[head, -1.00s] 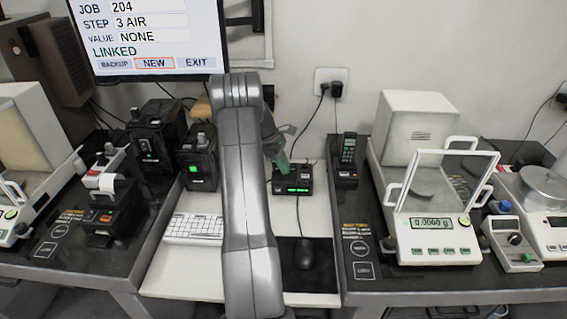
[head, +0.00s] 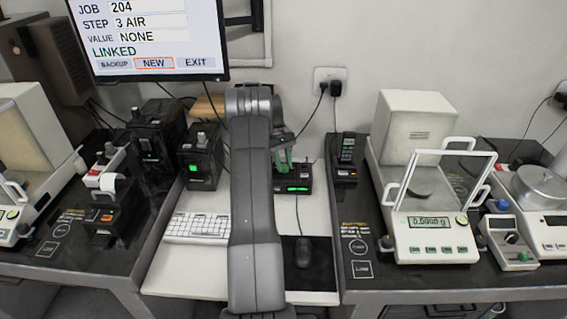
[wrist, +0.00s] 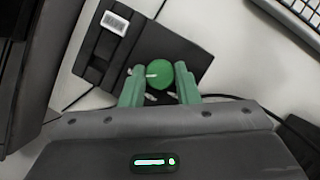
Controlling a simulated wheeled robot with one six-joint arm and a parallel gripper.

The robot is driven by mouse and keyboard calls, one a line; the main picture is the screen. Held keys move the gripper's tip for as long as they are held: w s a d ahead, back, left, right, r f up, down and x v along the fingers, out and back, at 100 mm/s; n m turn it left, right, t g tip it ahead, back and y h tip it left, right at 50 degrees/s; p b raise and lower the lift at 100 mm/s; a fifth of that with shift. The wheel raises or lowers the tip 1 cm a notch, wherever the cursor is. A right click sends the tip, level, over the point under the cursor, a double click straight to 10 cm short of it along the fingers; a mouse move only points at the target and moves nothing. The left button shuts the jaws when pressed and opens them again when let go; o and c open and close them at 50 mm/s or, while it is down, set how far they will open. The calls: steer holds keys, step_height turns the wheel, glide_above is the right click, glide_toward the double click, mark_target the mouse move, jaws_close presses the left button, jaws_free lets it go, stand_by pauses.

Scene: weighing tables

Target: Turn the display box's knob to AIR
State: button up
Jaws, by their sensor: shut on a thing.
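The display box (head: 305,180) is a small black box with a lit green display, on the white desk behind the mouse. My arm partly hides it in the head view. In the wrist view the box (wrist: 190,48) shows a round green knob (wrist: 160,74) with a white pointer line toward the left. Small pale marks by the knob are too small to read. My gripper (wrist: 160,80) has its green fingers on either side of the knob, shut on it. In the head view my gripper (head: 284,162) comes down over the box from above.
The monitor (head: 150,35) reads step 3 AIR, value NONE, LINKED. A keyboard (head: 195,227) and a mouse (head: 303,252) lie in front. A handset (head: 347,155) stands right of the box, and a black unit with a green light (head: 200,165) left. A balance (head: 430,240) stands further right.

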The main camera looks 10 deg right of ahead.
steer(key=shift+m, duration=0.4)
steer(key=o, duration=1)
steer(key=shift+c, duration=0.2)
steer(key=shift+r, duration=0.1)
steer(key=p+v, duration=0.1)
steer(key=v, duration=1.2)
steer(key=shift+w+d+r, duration=0.2)
steer(key=shift+d+r, duration=0.05)
steer(key=shift+r, duration=0.05)
steer(key=shift+f, duration=0.1)
